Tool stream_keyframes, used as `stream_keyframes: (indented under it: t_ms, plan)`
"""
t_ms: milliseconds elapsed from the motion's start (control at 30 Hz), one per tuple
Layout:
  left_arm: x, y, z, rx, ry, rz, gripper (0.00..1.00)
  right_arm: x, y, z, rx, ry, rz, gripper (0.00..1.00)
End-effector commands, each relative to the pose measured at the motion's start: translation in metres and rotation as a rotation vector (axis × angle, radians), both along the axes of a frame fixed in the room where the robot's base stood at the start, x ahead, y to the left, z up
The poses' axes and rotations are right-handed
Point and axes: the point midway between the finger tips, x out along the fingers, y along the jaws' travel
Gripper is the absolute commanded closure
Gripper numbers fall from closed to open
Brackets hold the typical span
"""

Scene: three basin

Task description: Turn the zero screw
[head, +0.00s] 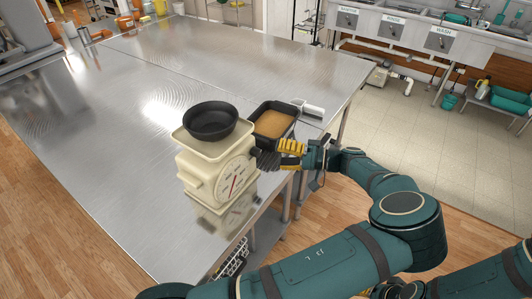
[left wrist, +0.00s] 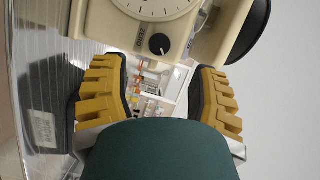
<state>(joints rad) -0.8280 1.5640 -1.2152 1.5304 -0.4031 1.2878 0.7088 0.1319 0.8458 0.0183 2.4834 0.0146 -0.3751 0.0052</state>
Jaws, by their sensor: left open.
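A cream dial scale (head: 205,177) stands near the table's edge with a black bowl (head: 211,119) on its top plate. In the left wrist view the scale body (left wrist: 200,25) fills the top, with part of its round white dial. The black zero screw (left wrist: 159,44) sticks out below the dial, beside a small label. My left gripper (head: 279,151) is at the scale's right side. In the left wrist view its two yellow-backed fingers (left wrist: 160,80) are spread wide, and the screw appears between them, towards the top, apart from both.
A dark loaf pan (head: 273,123) with brown contents stands behind my left gripper. A white-handled tool (head: 312,111) lies near the table edge. The steel table (head: 110,130) is clear left of the scale. Sinks (head: 390,28) line the far wall.

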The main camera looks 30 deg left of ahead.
Motion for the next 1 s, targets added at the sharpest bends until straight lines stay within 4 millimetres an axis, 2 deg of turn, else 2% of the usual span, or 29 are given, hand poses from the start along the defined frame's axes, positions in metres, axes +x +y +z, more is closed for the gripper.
stream_keyframes:
  t_ms: [100, 333, 1000]
  plan:
    - [0.007, -0.022, 0.002, -0.001, -0.002, -0.001, 0.4, 0.0, 0.0, 0.0, 0.0, 0.0, 0.0, 0.53]
    - [0.014, -0.045, 0.004, -0.001, -0.001, 0.0, 0.4, 0.0, 0.0, 0.0, 0.0, 0.0, 0.0, 0.53]
    - [0.014, -0.049, 0.005, 0.0, 0.0, 0.001, 0.4, 0.0, 0.0, 0.0, 0.0, 0.0, 0.0, 0.53]
